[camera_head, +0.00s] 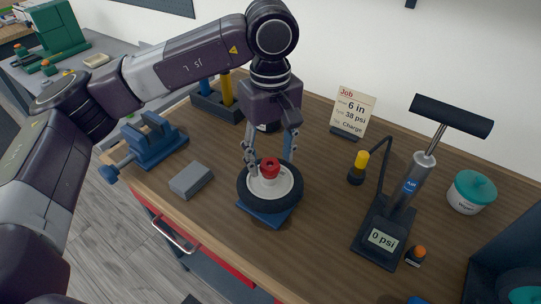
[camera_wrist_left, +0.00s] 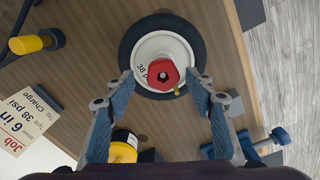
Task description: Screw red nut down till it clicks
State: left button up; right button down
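The red nut (camera_head: 269,167) sits at the centre of a small wheel with a black tyre (camera_head: 258,202) and a white hub (camera_head: 284,187). The wheel lies flat on a blue base (camera_head: 267,217) on the bench. My left gripper (camera_head: 270,161) points down over the hub. In the left wrist view the nut (camera_wrist_left: 163,74) shows between the two fingertips (camera_wrist_left: 159,75), with a gap on each side. The gripper is open and holds nothing. Any thread under the nut is hidden. My right gripper is not in view.
A grey block (camera_head: 191,180) and a blue vise (camera_head: 153,143) stand left of the wheel. A pump (camera_head: 388,238) reading 0 psi, a yellow-capped bottle (camera_head: 357,170) and a teal-lidded jar (camera_head: 471,193) stand right. A job card (camera_head: 352,111) and tool holder (camera_head: 213,104) are behind.

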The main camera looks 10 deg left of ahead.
aim_at(271, 165)
pick_arm(q)
jog(key=shift+s, duration=0.1)
jog(key=shift+r, duration=0.2)
notch_tip(271, 165, up, 12)
jog(key=shift+f, duration=0.2)
dwell(0.4)
jog(key=n+b, duration=0.2)
jog(key=n, duration=1.9)
jog(key=shift+n, duration=0.4)
